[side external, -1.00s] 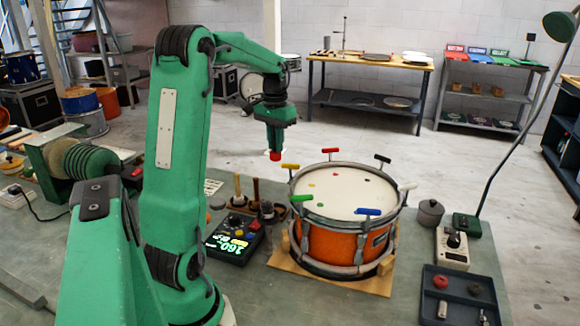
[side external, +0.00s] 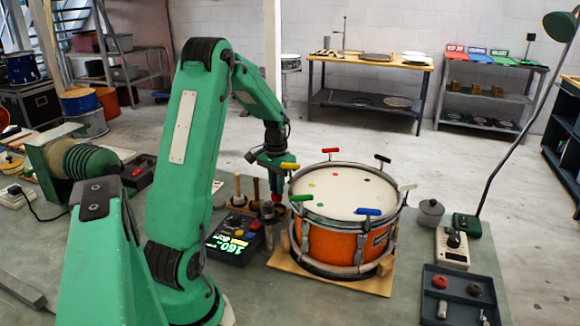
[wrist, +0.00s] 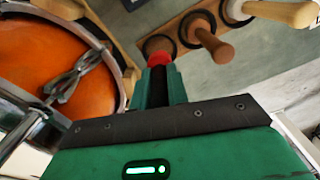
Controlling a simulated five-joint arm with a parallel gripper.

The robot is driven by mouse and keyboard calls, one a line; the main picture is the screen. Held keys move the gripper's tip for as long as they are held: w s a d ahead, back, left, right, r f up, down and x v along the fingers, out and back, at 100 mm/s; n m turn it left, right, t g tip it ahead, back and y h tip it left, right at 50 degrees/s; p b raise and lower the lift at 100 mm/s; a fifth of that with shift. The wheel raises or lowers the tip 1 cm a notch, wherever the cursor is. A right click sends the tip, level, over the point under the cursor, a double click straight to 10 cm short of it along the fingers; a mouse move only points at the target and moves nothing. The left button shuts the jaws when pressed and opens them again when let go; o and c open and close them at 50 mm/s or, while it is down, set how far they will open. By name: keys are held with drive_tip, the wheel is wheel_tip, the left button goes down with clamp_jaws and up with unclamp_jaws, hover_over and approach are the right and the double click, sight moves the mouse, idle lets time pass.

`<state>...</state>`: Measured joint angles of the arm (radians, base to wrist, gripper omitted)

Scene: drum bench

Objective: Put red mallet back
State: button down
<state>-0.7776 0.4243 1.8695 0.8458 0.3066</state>
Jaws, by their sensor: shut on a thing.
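The red mallet shows as a small red piece (side external: 277,197) under my gripper (side external: 276,184) in the side view, low beside the left rim of the drum. In the wrist view its red part (wrist: 160,58) is between the fingertips of my gripper (wrist: 161,80), which is shut on it. A brown wooden round end shows just beyond the red, level with a dark ring of the wooden rack (wrist: 178,27). I cannot tell whether the mallet is inside that ring or only over it. Two other handles, one brown (wrist: 215,46) and one pale (wrist: 280,12), stand in the rack's other rings.
The orange drum (side external: 335,240) on its wooden board stands close to the right of my gripper, with coloured tabs around its rim. A black device with a lit display (side external: 229,243) sits in front of the rack. A dark tray (side external: 430,308) lies at the right.

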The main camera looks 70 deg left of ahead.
sight(277, 197)
drive_tip(key=shift+f, duration=0.25)
drive_tip(key=shift+f, duration=1.8)
drive_tip(key=shift+f, duration=0.15)
drive_tip(key=c, duration=1.4)
unclamp_jaws()
drive_tip(key=shift+o, duration=0.2)
wheel_tip(277, 197, up, 12)
drive_tip(key=shift+r, duration=0.2)
